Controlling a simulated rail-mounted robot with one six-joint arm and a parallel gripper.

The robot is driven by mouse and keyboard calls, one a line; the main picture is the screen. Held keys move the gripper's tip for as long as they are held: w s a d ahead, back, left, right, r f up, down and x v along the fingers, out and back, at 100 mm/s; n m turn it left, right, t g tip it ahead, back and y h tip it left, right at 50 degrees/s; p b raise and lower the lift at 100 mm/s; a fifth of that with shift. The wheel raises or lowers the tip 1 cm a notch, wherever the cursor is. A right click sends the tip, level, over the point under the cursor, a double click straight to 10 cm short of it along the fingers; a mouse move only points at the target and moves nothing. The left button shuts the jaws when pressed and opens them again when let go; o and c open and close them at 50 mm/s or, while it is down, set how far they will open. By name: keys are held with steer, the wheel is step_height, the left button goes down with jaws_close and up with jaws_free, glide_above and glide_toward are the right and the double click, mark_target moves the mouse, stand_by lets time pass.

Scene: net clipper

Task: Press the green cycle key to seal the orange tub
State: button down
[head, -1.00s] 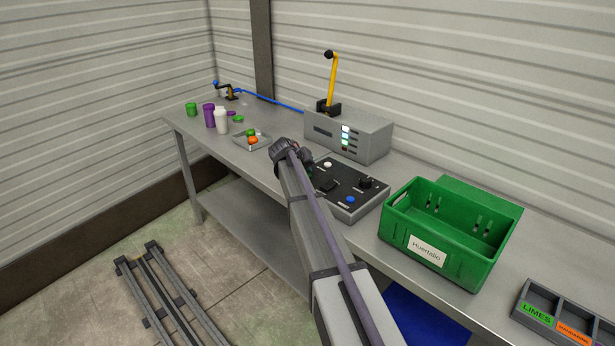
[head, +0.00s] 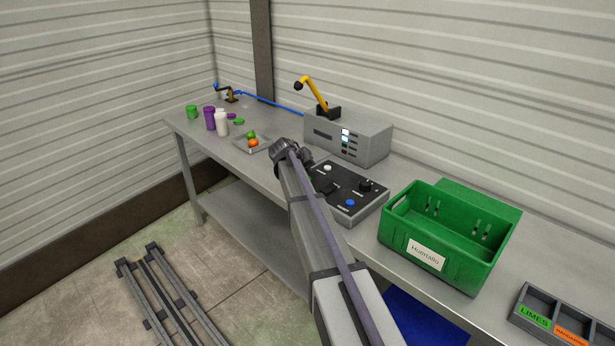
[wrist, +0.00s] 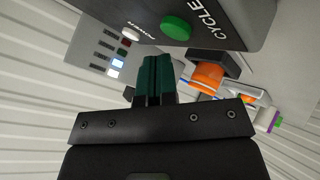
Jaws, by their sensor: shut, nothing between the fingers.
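In the wrist view the round green cycle key (wrist: 176,27) sits on the dark control panel (wrist: 225,22), beside the word CYCLE. The orange tub (wrist: 208,76) is right of my fingers, next to a black block. My gripper (wrist: 156,62) is shut and empty, its dark green fingertips close together. In the picture the tips are just below the key, with a small gap showing. In the head view my gripper (head: 292,152) is at the left end of the panel (head: 352,184); my arm hides the key and tub there.
A grey box (head: 350,140) carries a yellow lever (head: 314,95) behind the panel. A green crate (head: 455,235) stands to the right. A small tray (head: 251,148) with fruit and several cups lie left.

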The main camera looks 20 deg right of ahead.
step_height(320, 180, up, 5)
steer(key=p, duration=0.5)
steer(key=shift+r, duration=0.1)
stand_by(0.7)
